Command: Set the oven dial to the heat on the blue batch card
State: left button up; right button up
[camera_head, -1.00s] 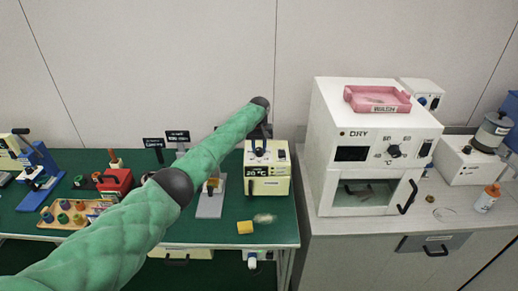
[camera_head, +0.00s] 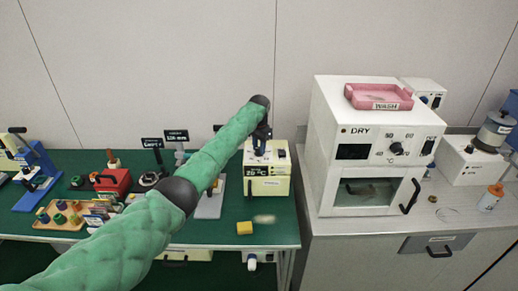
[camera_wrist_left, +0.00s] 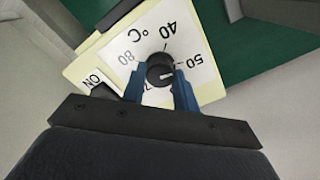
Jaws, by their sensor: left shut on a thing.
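The white oven (camera_head: 328,150) marked DRY stands on the right-hand counter. Its black dial (camera_head: 396,149) has a ring of heat numbers, too small to read surely. My left gripper (camera_head: 260,147) is not at the oven; it reaches down onto a cream box (camera_head: 268,187) on the green table, with a display seeming to read 20 °C. In the left wrist view my left gripper (camera_wrist_left: 160,80) has its blue fingers shut on the box's black knob (camera_wrist_left: 160,68). I cannot make out a blue batch card. My right gripper is not in view.
A pink tray (camera_head: 378,105) marked WASH sits on the oven. A yellow block (camera_head: 244,228) lies in front of the cream box. A red box (camera_head: 113,183), a wooden tray (camera_head: 45,222) and a blue press (camera_head: 38,176) stand at left. Bare counter lies before the oven.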

pick_arm(q)
jog(key=shift+m, duration=0.9)
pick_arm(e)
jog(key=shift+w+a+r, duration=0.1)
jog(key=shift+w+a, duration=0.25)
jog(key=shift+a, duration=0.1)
pick_arm(q)
jog(key=shift+r, duration=0.1)
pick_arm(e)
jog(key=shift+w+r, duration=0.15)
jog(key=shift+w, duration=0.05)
pick_arm(q)
jog(key=o, duration=1)
jog(key=shift+c, duration=0.2)
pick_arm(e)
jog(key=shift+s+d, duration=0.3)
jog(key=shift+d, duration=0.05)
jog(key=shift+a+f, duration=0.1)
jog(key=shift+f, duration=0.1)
